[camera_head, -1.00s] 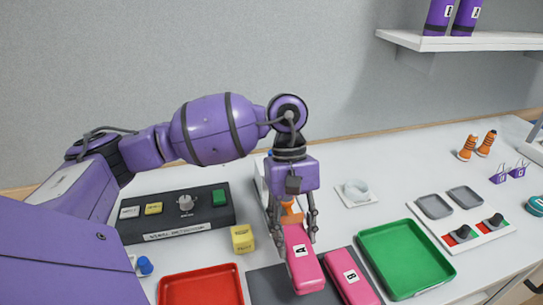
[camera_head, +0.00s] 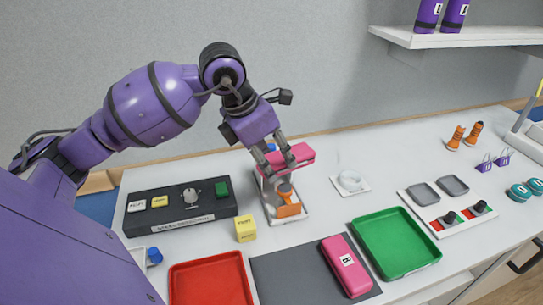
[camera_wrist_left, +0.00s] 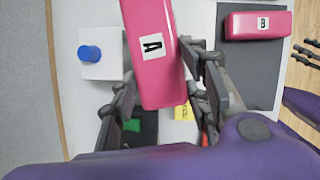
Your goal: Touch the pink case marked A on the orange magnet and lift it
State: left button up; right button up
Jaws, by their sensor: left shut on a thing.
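The pink case marked A (camera_head: 297,157) is held by my left gripper (camera_head: 284,154), above and behind the orange magnet (camera_head: 288,209). In the left wrist view the case (camera_wrist_left: 155,75) lies between the fingers (camera_wrist_left: 165,80), with its A label facing the camera. The orange magnet stands on a pale rectangular base (camera_head: 268,203), below the case and apart from it. Dark fingers, apparently of my right gripper (camera_wrist_left: 308,54), show at the right edge of the left wrist view; their opening is unclear.
A pink case marked B (camera_head: 345,265) lies on the dark grey mat (camera_head: 290,278). A red tray (camera_head: 210,280) and a green tray (camera_head: 395,243) flank the mat. A yellow block (camera_head: 245,229) and a dark control panel (camera_head: 180,207) stand left of the magnet.

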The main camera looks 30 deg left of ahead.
pick_arm(q)
jog(key=shift+f, duration=0.7)
notch_tip(320, 180, down, 5)
jog(key=shift+r+b, duration=0.2)
jog(key=shift+b, duration=0.85)
pick_arm(e)
jog(key=shift+s+d+f, duration=0.15)
jog(key=shift+d+f, duration=0.05)
jog(key=shift+f, duration=0.3)
jog(key=shift+s+d+f, duration=0.15)
jog(key=shift+d+f, duration=0.05)
jog(key=shift+f, duration=0.25)
jog(key=shift+w+r, duration=0.2)
jog(key=shift+f, duration=0.1)
pick_arm(q)
jog(key=shift+f, duration=0.15)
pick_arm(e)
jog(key=shift+s+f, duration=0.3)
pick_arm(q)
jog(key=shift+f+b, duration=0.3)
jog(key=shift+f, duration=0.15)
pick_arm(e)
jog(key=shift+s+f, duration=0.2)
pick_arm(q)
jog(key=shift+r+p, duration=0.55)
jog(key=shift+r, duration=0.75)
pick_arm(e)
jog(key=shift+w+r, duration=0.6)
jog(key=shift+r, duration=0.15)
